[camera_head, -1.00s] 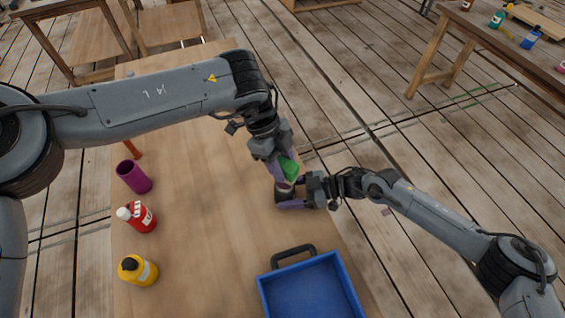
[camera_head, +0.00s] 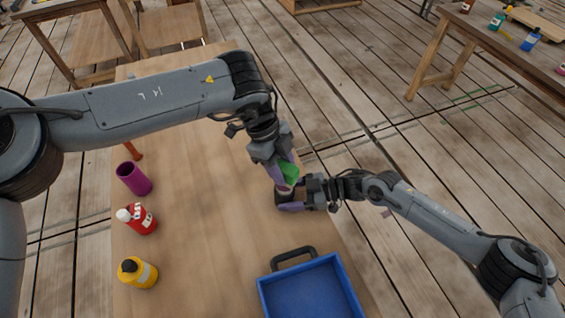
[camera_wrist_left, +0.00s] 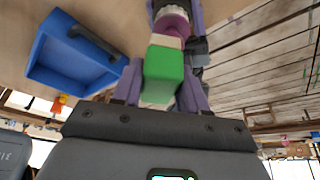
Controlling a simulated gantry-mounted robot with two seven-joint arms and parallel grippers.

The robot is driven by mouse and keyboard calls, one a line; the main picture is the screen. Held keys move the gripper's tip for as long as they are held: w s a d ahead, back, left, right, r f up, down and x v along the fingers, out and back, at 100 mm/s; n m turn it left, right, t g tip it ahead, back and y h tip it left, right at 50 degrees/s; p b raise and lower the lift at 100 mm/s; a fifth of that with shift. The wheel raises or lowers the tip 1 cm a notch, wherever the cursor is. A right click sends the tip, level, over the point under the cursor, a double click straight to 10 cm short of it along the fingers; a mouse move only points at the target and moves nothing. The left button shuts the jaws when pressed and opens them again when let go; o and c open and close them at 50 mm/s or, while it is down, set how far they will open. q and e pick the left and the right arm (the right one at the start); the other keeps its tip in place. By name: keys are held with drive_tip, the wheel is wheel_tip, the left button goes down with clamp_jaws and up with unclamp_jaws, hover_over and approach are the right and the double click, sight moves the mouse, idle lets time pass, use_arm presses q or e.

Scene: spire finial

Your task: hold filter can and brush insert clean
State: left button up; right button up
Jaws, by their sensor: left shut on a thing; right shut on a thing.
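A green brush (camera_head: 289,174) is held in my left gripper (camera_head: 284,171), above the filter can. In the left wrist view the brush's green block (camera_wrist_left: 164,76) sits between the purple fingers, with a pale band at its far end. The dark filter can (camera_head: 283,196) stands near the table's right edge, held by my right gripper (camera_head: 291,197). The brush's far end meets the can's top. A pink-purple round part (camera_wrist_left: 172,24) shows there in the left wrist view. The bristles and the inside of the can are hidden.
A blue tray (camera_head: 264,296) with a dark handle lies at the table's front right. A purple cup (camera_head: 133,178), a red bottle (camera_head: 141,219) and a yellow bottle (camera_head: 138,272) stand along the left edge. The middle of the wooden table (camera_head: 205,220) is clear.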

use_arm(q)
drive_tip(key=shift+w, duration=1.05)
drive_tip(key=shift+s+f, duration=0.25)
drive_tip(key=shift+s, duration=0.85)
drive_tip(key=shift+w, duration=0.1)
drive_tip(key=shift+w, duration=1.05)
drive_tip(key=shift+c, duration=0.4)
drive_tip(key=shift+s+r, duration=0.2)
drive_tip(key=shift+s, duration=0.4)
drive_tip(key=shift+r, duration=0.1)
drive_tip(key=a+r, duration=0.5)
drive_tip(key=r, duration=0.2)
